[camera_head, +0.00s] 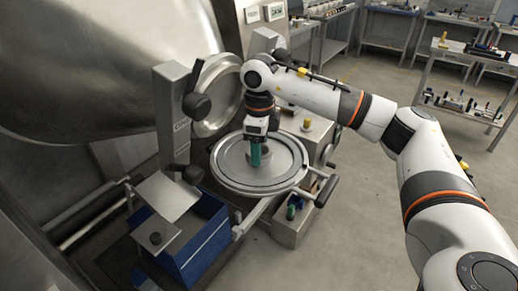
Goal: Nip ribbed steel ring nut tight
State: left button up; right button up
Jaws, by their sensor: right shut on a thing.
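My right arm comes in from the right, and its gripper (257,152) points down over the round grey steel plate (228,172). The gripper is shut on the ribbed steel ring nut (265,159), a small grey piece at the middle of the plate. A green finger shows at the front and covers part of the nut. The ribs are too small to make out. My left gripper is not in view.
A large steel vessel (110,60) fills the upper left. A blue bin (190,250) stands below left of the plate. Black-handled levers (327,190) stick out at the plate's right. Open floor lies right, with benches (470,62) behind.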

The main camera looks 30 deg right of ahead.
jog(key=shift+f, duration=0.1)
dwell(0.5)
jog(key=o, duration=1)
jog(key=shift+r+p, duration=1.6)
jog(key=shift+r, duration=1)
